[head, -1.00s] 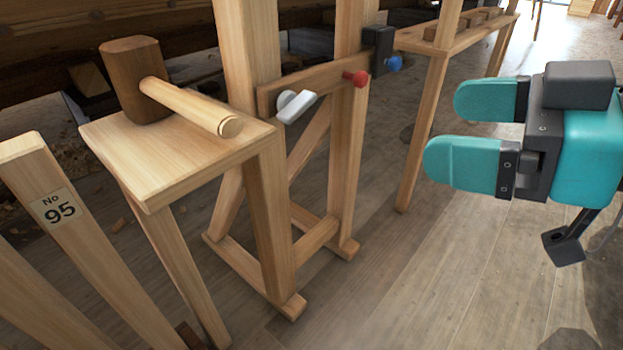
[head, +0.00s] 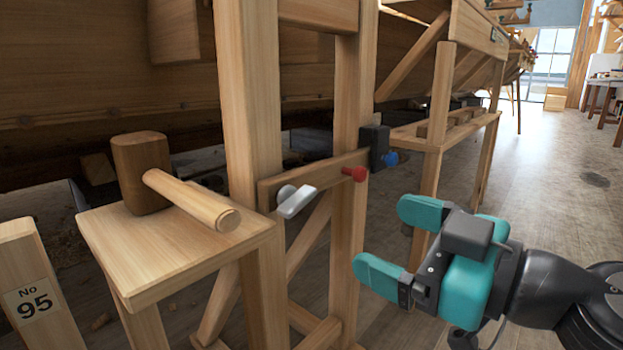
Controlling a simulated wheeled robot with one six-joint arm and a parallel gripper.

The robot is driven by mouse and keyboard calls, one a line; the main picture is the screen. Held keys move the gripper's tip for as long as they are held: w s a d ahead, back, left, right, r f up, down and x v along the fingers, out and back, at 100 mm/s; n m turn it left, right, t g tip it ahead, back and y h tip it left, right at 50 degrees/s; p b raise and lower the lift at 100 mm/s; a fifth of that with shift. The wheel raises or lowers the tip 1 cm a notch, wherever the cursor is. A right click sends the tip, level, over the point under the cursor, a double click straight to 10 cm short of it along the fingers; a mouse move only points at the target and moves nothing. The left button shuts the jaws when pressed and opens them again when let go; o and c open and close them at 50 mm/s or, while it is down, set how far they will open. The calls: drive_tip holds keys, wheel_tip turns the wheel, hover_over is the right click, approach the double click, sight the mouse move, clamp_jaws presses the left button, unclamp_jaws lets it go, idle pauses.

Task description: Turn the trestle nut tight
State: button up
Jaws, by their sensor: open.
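The trestle (head: 350,235) is a pale wooden frame with two uprights and a crossbar (head: 318,172) between them. A light grey winged nut (head: 297,201) sits at the left end of the crossbar, its wing slanting up to the right. A red knob (head: 353,174) and a blue knob (head: 390,158) by a black block (head: 375,141) are farther right. My gripper (head: 388,240) has teal fingers. It is open and empty, pointing left, to the right of the nut and apart from the trestle.
A wooden mallet (head: 141,172) lies on a small wooden stand (head: 160,265) left of the nut, its handle reaching towards the trestle. A post marked No 95 (head: 38,285) stands at the lower left. The hull (head: 110,85) fills the back. Floor (head: 560,215) at right is clear.

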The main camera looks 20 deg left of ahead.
sight(305, 204)
drive_tip(key=p+x, duration=0.1)
drive_tip(key=x, duration=1)
drive_tip(key=shift+w+a, duration=0.1)
drive_tip(key=shift+a, duration=0.2)
drive_tip(key=c, duration=0.9)
